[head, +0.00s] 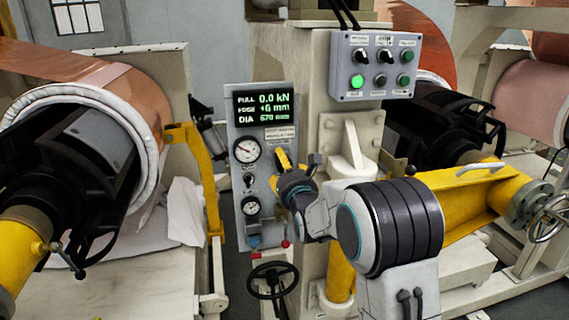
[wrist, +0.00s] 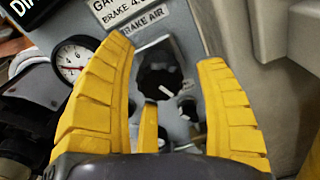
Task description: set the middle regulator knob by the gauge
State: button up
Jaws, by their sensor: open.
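My gripper (head: 282,160) is at the right side of the grey regulator panel (head: 238,222) in the head view. In the wrist view my gripper (wrist: 165,54) is open, its yellow fingers spread on either side of a black regulator knob (wrist: 157,74). I see no finger touching the knob. A "BRAKE AIR" label sits just above it. In the head view that knob is hidden by my gripper. A round white gauge (head: 246,150) is left of my gripper; it also shows in the wrist view (wrist: 74,60), its needle small.
The panel's display (head: 263,108) reads pull 0.0 kN. A small black knob (head: 249,181) and lower gauge (head: 251,206) are on the panel. A grey button box (head: 375,65) has a lit green button. A black handwheel (head: 272,281) is below; a copper roll (head: 135,85) stands left.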

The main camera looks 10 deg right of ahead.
jog(key=shift+w, duration=0.45)
jog(key=c, duration=1.2)
